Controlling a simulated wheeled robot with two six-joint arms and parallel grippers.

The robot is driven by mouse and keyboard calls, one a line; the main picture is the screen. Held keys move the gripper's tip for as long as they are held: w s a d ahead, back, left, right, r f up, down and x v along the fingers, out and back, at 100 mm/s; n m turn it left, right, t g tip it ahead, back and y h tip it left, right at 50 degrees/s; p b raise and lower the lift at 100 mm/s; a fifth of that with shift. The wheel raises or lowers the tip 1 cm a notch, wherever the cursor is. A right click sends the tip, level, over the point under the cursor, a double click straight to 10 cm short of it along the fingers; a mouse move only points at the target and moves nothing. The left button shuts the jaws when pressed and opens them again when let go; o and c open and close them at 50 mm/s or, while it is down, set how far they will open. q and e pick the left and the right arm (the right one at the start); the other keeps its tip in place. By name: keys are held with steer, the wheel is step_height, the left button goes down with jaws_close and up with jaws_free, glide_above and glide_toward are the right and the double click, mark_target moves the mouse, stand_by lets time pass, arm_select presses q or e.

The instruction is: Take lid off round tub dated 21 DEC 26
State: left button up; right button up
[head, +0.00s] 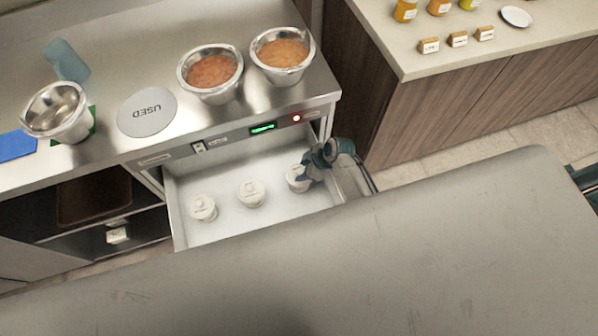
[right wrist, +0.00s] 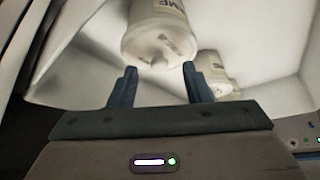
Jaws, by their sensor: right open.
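Three white round tubs with knobbed lids stand in a row in an open drawer (head: 228,225): the left tub (head: 203,207), the middle tub (head: 250,193) and the right tub (head: 297,178). Their dates are too small to read. My right gripper (head: 311,170) is at the right tub, partly covering it. In the right wrist view, the open fingers (right wrist: 158,77) point at the lidded end of a white tub (right wrist: 150,28), one finger towards each side. I cannot tell whether they touch it. A second tub (right wrist: 215,72) shows behind. My left gripper is not in view.
On the steel counter above the drawer are two filled bowls (head: 212,99) (head: 305,65), an empty metal bowl (head: 80,125), a grey disc marked USED (head: 147,111) and a blue cup (head: 66,60). A grey surface (head: 400,260) fills the foreground.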

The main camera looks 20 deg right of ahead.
steer(key=shift+x, duration=0.95)
jaws_close()
steer(key=shift+r, duration=0.15)
